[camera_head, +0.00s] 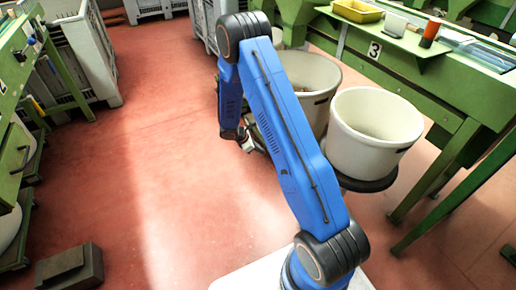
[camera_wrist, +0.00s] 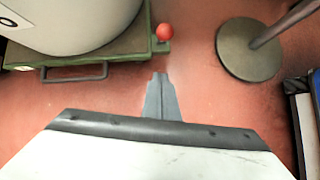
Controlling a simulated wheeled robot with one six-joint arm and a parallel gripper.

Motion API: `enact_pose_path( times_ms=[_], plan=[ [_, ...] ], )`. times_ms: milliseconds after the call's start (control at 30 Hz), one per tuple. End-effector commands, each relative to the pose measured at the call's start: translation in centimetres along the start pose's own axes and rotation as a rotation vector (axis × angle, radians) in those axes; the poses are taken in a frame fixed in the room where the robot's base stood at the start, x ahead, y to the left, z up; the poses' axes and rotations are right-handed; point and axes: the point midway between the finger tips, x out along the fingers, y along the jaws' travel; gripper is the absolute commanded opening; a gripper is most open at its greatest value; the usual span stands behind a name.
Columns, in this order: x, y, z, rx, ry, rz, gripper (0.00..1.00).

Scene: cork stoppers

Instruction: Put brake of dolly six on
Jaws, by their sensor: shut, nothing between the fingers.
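In the wrist view a green dolly (camera_wrist: 120,50) carries a large white tub (camera_wrist: 80,18). A red ball knob (camera_wrist: 165,32) sits at the dolly's right corner, on what looks like a brake lever; I cannot tell its position. A dark handle (camera_wrist: 75,73) hangs on the dolly's near side. In the head view my gripper (camera_head: 246,142) is partly hidden by my blue arm.
A round grey foot with a post (camera_wrist: 248,50) stands right of the knob. In the head view white tubs (camera_head: 375,130) stand beside a green bench (camera_head: 420,80) marked 3. A dark block (camera_head: 70,268) lies at lower left. The red floor at left is mostly clear.

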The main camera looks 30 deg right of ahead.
Motion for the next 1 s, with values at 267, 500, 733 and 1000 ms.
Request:
enact_pose_path(
  times_ms=[267, 500, 733, 1000],
  plan=[
    [5.0, -0.1, 0.0, -0.001, 0.000, -0.002, 0.00],
    [5.7, 0.0, 3.0, 0.003, 0.000, 0.000, 0.00],
    [5.8, 0.0, 3.9, 0.000, 0.000, 0.001, 0.00],
    [5.8, 0.0, 3.9, 0.000, 0.000, 0.001, 0.00]
  ],
)
